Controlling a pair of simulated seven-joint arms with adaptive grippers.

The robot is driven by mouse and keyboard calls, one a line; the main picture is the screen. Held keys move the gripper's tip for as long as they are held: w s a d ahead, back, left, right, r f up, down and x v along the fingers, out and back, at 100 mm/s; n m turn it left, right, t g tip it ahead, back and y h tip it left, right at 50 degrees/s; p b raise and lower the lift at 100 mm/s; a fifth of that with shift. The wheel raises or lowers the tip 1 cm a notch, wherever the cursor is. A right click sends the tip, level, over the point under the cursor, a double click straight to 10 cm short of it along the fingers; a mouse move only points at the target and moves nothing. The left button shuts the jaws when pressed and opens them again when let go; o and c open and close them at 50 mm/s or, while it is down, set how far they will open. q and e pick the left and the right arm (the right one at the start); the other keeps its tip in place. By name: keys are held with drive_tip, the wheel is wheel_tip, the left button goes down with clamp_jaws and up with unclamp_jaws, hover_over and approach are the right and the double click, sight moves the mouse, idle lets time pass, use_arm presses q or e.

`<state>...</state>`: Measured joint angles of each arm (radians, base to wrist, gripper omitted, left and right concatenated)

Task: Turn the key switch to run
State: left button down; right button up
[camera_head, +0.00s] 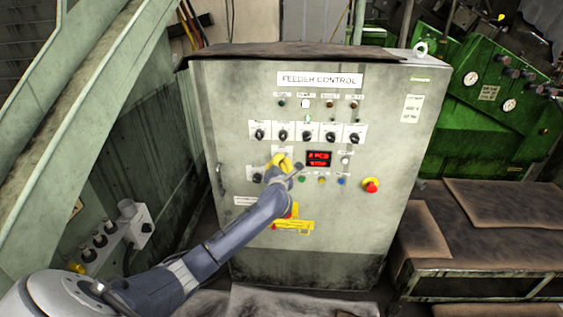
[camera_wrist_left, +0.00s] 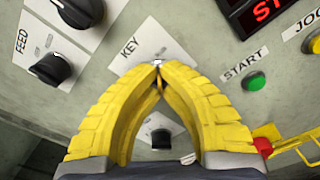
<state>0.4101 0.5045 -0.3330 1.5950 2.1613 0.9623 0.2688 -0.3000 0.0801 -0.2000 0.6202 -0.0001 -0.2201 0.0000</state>
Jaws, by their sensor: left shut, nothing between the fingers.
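The key switch (camera_wrist_left: 157,62) is on a white plate labelled KEY (camera_wrist_left: 146,40) in the left wrist view. Only a small metallic part shows just beyond my fingertips, so its position cannot be read. My left gripper (camera_wrist_left: 158,68) has yellow fingers whose tips meet in front of the switch, with nothing seen between them. Whether they touch it I cannot tell. In the head view my left gripper (camera_head: 279,160) is at the front of the grey FEEDER CONTROL cabinet (camera_head: 400,150) and hides the switch. My right gripper is in neither view.
A red display (camera_head: 319,158) reads STOP on its lower line. A green START button (camera_wrist_left: 255,82) and a black FEED knob (camera_wrist_left: 54,70) flank the key plate. A red emergency button (camera_head: 371,185) sits to the right. A yellow bracket (camera_head: 293,225) is below my wrist.

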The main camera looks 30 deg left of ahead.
use_arm(q)
drive_tip(key=shift+m, duration=0.6)
drive_tip(key=c, duration=2.1)
unclamp_jaws()
drive_tip(key=o, duration=0.5)
drive_tip(key=shift+c, duration=0.2)
drive_tip(key=shift+s+d, duration=0.1)
drive_tip(key=v, duration=1.1)
drive_tip(key=shift+s, duration=0.4)
drive_tip(key=shift+d, duration=0.1)
